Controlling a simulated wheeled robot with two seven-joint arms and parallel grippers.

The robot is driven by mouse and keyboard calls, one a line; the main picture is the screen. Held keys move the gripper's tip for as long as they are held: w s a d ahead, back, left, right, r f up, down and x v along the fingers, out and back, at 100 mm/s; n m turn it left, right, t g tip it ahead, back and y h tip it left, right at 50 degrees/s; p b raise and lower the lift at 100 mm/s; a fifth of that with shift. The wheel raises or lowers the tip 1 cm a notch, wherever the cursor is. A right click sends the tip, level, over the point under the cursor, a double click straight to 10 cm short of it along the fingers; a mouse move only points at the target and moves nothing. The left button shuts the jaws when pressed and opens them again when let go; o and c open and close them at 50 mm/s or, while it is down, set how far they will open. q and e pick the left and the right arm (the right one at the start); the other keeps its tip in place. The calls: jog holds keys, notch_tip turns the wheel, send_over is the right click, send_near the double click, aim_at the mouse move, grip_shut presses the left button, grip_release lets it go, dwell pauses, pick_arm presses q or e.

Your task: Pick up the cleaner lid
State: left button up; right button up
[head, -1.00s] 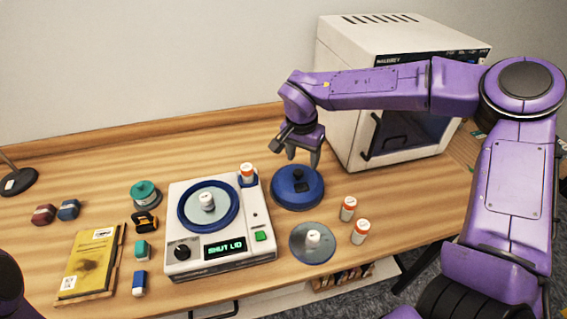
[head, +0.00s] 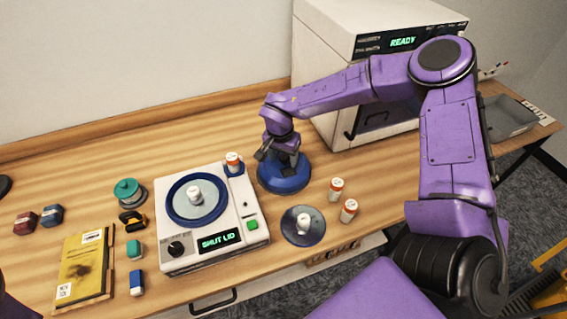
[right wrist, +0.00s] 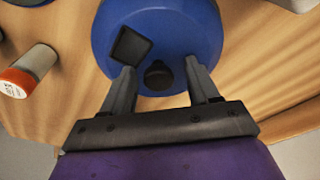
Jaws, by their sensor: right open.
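The cleaner lid, a round blue disc (head: 284,186) with a black knob, lies flat on the table to the right of the white machine (head: 164,262). My right gripper (head: 281,160) is over the lid and hides its knob in the head view. In the right wrist view the blue lid (right wrist: 180,22) shows a black knob and a dark square patch. My open right gripper (right wrist: 160,73) has one finger on each side of the knob, with gaps between. My left gripper is not in view.
The machine's display reads SHUT LID; a white-capped piece sits inside its blue ring. A grey disc with a white piece (head: 303,219) and two orange-capped vials (head: 336,189) (head: 348,211) stand near the lid. A white oven-like box (head: 325,45) is behind.

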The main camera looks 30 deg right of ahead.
jog(key=shift+s+r, duration=0.1)
jog(key=shift+s, duration=0.1)
jog(key=c, duration=0.4)
grip_shut()
